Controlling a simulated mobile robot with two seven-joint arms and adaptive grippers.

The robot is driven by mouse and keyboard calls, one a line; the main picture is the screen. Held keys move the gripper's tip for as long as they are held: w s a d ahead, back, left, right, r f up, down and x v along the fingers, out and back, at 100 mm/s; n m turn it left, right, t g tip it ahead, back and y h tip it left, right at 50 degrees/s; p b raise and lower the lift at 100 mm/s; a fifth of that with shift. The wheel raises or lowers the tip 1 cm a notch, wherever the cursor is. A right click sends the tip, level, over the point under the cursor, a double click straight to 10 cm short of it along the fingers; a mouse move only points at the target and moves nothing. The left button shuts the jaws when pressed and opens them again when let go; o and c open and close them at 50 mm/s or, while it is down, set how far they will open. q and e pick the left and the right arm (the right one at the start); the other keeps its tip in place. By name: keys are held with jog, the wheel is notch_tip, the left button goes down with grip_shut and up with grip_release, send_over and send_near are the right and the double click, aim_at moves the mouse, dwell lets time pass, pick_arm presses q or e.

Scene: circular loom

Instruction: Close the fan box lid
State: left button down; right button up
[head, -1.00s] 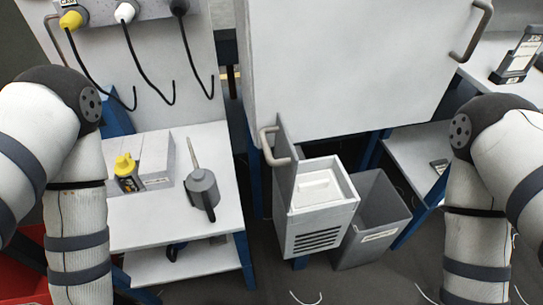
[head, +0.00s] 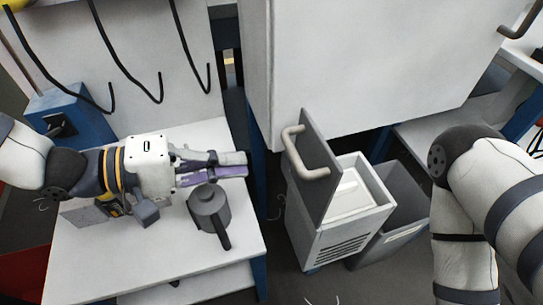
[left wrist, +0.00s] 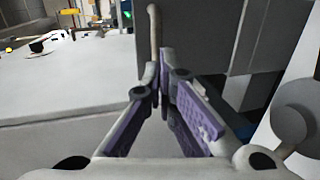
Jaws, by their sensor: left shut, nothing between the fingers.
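The fan box (head: 336,240) is a pale box with a slotted front, standing low in the middle of the head view. Its grey lid (head: 322,168) stands upright on the box's left side, so the white inside shows. A beige bar handle (head: 297,158) sits on the lid's left face. My left gripper (head: 245,165) is shut and empty above the white side table, left of the handle and apart from it. In the left wrist view its purple-padded fingers (left wrist: 163,88) converge, with a beige bar, likely the handle (left wrist: 153,35), beyond them. My right gripper is out of view.
A grey jug (head: 208,212) stands on the white side table (head: 100,262) just below my left gripper. A grey bin (head: 400,215) stands right of the fan box. A large white cabinet (head: 370,70) overhangs behind the lid. Black hooks hang at upper left.

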pick_arm(q)
jog(key=x, duration=0.7)
jog(key=shift+b, duration=0.3)
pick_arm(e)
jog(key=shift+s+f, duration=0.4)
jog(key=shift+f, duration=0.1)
pick_arm(q)
jog(key=shift+r, duration=0.15)
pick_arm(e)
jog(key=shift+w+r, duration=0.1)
